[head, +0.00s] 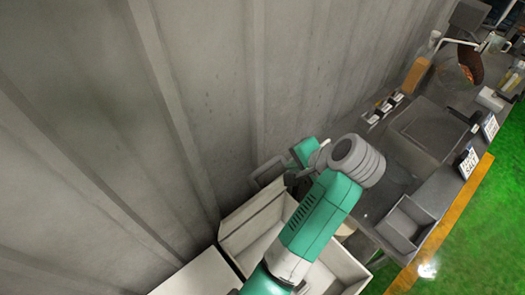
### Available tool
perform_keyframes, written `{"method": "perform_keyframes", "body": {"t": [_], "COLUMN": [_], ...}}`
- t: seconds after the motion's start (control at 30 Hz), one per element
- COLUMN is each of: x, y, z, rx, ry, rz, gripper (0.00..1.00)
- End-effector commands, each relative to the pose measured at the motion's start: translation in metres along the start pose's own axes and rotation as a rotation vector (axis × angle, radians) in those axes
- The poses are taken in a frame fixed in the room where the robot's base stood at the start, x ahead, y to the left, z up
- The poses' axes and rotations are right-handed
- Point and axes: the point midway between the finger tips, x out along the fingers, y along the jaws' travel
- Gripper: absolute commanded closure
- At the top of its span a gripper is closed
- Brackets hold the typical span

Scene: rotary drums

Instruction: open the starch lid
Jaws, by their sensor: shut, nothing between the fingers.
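My teal and grey arm (318,215) rises from the bottom middle and bends at a ringed grey joint. Its far part lies behind that joint, and I cannot make out my gripper or its fingers. No lid can be surely told as the starch lid. A grey square box-like unit (425,130) is set in the counter right of my arm. Two small signs with dark print, one at the front edge (467,162) and one farther back (489,128), are too small to read surely.
A tall grey ribbed wall (120,110) fills the left. Pale open bins (262,228) stand below my arm. A grey open tray (408,222) sits on the near counter. Bottles and a dark bowl (460,68) stand farther back. Green floor (470,240) beyond the yellow edge strip is clear.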

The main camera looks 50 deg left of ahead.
Motion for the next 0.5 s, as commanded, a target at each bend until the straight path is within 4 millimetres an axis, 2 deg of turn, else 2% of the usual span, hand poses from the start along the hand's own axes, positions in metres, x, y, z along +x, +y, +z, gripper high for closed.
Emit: {"method": "perform_keyframes", "body": {"t": [0.23, 0.5], "x": [0.008, 0.06], "y": [0.001, 0.0], "z": [0.004, 0.004], "rx": [-0.003, -0.003], "ry": [-0.008, -0.009], "rz": [-0.005, -0.004], "gripper": [1.0, 1.0]}}
